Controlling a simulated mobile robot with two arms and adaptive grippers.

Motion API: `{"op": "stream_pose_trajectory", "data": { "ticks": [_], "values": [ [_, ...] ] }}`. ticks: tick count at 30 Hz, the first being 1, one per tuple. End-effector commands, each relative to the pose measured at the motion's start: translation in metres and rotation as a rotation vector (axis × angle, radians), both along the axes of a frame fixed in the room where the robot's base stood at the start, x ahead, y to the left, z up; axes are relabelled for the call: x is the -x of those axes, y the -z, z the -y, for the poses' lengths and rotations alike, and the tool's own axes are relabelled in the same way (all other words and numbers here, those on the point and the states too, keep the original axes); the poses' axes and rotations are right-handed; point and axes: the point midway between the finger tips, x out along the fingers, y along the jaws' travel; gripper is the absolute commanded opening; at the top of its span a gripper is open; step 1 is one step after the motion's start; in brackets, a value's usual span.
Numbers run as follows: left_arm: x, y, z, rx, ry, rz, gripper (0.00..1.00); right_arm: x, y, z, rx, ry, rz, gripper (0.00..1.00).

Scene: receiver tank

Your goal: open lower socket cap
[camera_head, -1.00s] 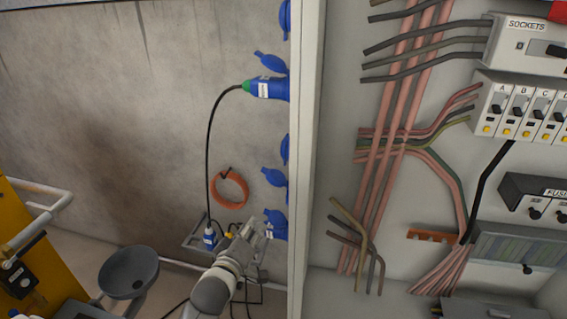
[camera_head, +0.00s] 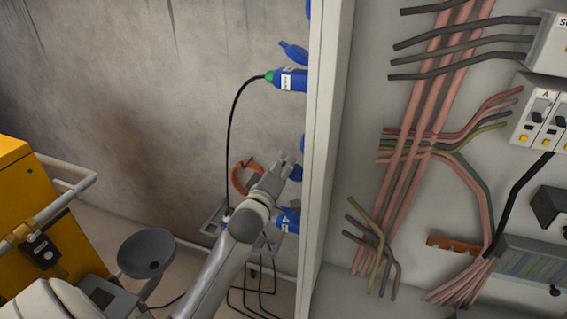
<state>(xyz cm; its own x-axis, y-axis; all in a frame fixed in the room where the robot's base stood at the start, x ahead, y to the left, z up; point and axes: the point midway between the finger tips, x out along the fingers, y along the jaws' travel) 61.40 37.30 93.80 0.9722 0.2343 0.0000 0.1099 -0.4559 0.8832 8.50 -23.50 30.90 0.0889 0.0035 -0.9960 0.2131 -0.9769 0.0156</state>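The blue sockets stick out in a column at the left edge of the grey cabinet. The lowest blue socket (camera_head: 288,222) shows just below my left gripper, and its cap position is hard to make out. Another blue socket cap (camera_head: 297,173) is beside the fingertips, partly hidden by them. My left gripper (camera_head: 287,164) points up and right at this cap; I cannot tell whether it touches it, or whether the fingers are parted. My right gripper is not in view.
A blue plug (camera_head: 289,79) with a black cable sits in a higher socket, under a raised cap (camera_head: 293,52). An orange hose coil (camera_head: 240,178) hangs on the wall behind my arm. The cabinet's pale edge (camera_head: 322,150) stands close to the right.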

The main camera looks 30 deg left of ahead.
Motion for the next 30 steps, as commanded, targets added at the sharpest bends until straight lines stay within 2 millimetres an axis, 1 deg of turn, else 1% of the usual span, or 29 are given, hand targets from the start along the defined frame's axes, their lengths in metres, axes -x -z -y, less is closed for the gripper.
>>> {"op": "stream_pose_trajectory", "data": {
  "ticks": [4,13,19,30],
  "values": [
    [-0.0086,-0.0005,-0.0022,-0.002,-0.001,0.000,0.27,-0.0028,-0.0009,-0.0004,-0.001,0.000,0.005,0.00],
    [-0.0101,0.0001,-0.0024,-0.001,0.000,0.000,0.27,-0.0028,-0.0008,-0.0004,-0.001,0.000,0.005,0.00],
    [-0.0099,0.0001,-0.0023,-0.001,0.000,0.000,0.01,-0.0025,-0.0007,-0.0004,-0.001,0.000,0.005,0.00],
    [-0.0098,0.0008,-0.0023,0.003,0.000,-0.001,0.00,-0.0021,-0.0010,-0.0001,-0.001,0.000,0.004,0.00]
  ]
}}
